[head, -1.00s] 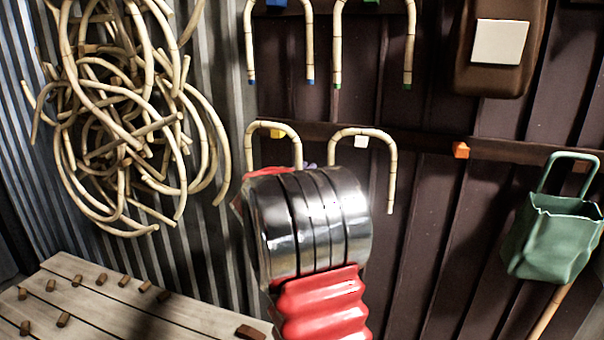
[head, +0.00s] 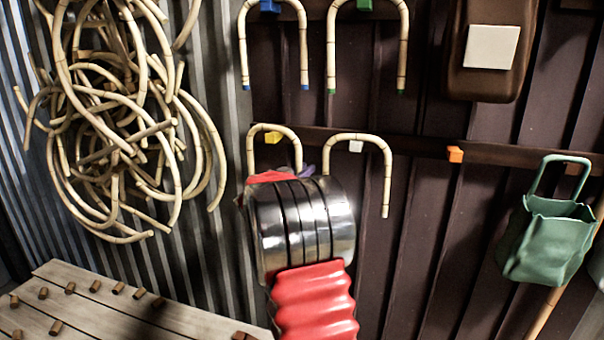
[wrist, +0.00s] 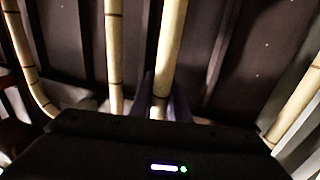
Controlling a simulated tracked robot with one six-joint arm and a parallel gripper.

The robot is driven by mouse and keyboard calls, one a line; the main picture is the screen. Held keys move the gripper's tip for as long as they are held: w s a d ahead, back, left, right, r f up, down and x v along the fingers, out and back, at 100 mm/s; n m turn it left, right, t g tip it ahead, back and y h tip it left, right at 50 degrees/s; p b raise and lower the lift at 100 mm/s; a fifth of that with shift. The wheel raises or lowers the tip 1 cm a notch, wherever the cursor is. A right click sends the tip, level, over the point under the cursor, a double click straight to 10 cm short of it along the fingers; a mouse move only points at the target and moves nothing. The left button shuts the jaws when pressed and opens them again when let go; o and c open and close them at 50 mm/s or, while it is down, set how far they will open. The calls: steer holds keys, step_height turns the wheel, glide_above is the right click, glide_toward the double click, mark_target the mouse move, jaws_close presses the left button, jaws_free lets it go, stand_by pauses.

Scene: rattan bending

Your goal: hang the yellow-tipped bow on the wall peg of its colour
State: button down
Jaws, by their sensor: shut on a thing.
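A pale cane bow (head: 274,127) arches around the yellow peg (head: 273,138); I cannot tell whether it rests on it. Its lower ends are hidden behind my arm, so no yellow tip shows. My gripper is mostly hidden behind my wrist in the head view, with a bit of purple finger (head: 308,171) beside the bow's right leg. In the wrist view my gripper (wrist: 160,106) is shut on a cane leg (wrist: 171,40), which appears to belong to this bow. Another cane leg (wrist: 114,55) runs just left of it.
Close on the right, another bow (head: 388,180) arches around the white peg (head: 356,147). Blue-tipped (head: 304,50) and green-tipped (head: 331,55) bows hang above. The orange peg (head: 455,154) is bare. A green bag (head: 545,240), cane tangle (head: 125,120) and pegged bench (head: 130,312) flank me.

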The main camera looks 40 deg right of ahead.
steer(key=shift+w+d+f, duration=0.2)
steer(key=shift+d+f, duration=0.2)
steer(key=shift+d, duration=0.05)
stand_by(0.4)
steer(key=c, duration=1.6)
jaws_free()
steer(key=shift+a, duration=0.1)
steer(key=v, duration=1.3)
steer(key=shift+a, duration=0.35)
